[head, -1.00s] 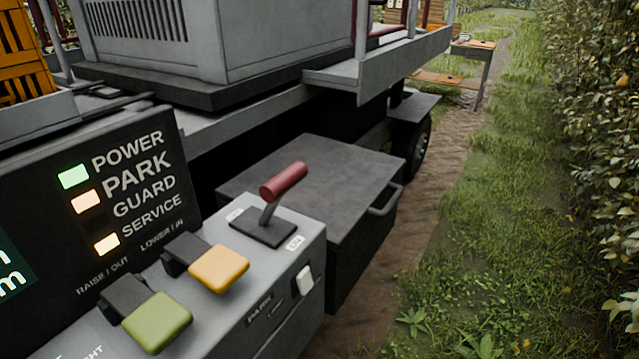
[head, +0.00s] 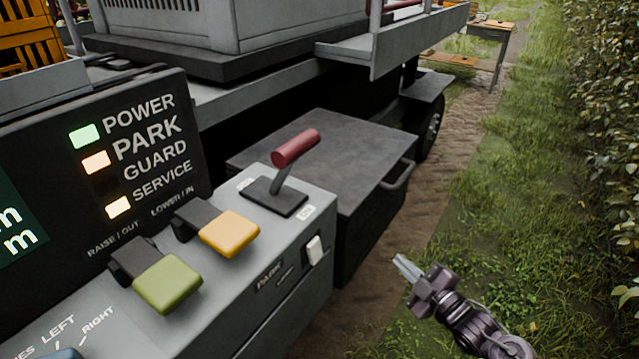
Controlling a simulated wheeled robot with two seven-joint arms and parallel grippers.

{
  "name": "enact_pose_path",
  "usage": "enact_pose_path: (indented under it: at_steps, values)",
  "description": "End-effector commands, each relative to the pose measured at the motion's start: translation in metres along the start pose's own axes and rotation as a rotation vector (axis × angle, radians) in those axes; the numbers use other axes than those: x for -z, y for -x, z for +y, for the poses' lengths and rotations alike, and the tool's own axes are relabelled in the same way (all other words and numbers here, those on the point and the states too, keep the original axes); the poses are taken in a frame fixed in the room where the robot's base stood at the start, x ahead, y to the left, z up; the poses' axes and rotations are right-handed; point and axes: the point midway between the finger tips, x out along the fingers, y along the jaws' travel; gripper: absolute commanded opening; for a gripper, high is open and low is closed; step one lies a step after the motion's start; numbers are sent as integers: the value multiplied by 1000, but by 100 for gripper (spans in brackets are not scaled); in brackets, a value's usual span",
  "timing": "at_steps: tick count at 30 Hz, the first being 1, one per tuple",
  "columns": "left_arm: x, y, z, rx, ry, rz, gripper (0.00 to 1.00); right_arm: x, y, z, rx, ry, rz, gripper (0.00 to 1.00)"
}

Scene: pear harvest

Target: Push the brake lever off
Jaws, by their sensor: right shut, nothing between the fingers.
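The brake lever (head: 294,149) has a red cylindrical grip on a grey stem. It rises from a black base plate on the grey control console (head: 318,194) and leans toward the upper right. Small white labels sit on either side of the base; their print is too small to read for sure. My right gripper (head: 399,262) is shut and empty at the lower right, over the path beside the console. It is apart from the lever, to its lower right, with its tips pointing to the upper left. My left gripper is not in view.
Yellow (head: 230,233) and green (head: 168,284) paddles stand left of the lever. A white rocker switch (head: 314,250) is on the console's side. The display panel (head: 110,165) has POWER, PARK and SERVICE lit. A dark box (head: 325,160) stands behind the lever. Grass lies right.

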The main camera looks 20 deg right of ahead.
Motion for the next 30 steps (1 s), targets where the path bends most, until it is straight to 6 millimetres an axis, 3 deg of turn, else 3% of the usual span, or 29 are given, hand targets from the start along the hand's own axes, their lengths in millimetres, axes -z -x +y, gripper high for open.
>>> enact_pose_path:
  at_steps: [1,3,6,10,14,25,30]
  values:
    - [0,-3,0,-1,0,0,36,42,3,34,-38,112,102,0]
    - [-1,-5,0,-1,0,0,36,97,12,67,-82,255,224,0]
    - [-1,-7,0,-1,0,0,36,162,28,94,-126,423,365,0]
    - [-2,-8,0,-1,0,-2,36,215,47,105,-155,562,479,0]
    - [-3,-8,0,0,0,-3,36,236,55,107,-167,616,525,0]
    - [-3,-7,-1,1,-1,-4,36,239,54,108,-169,619,528,0]
    - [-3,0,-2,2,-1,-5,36,249,40,111,-173,619,531,0]
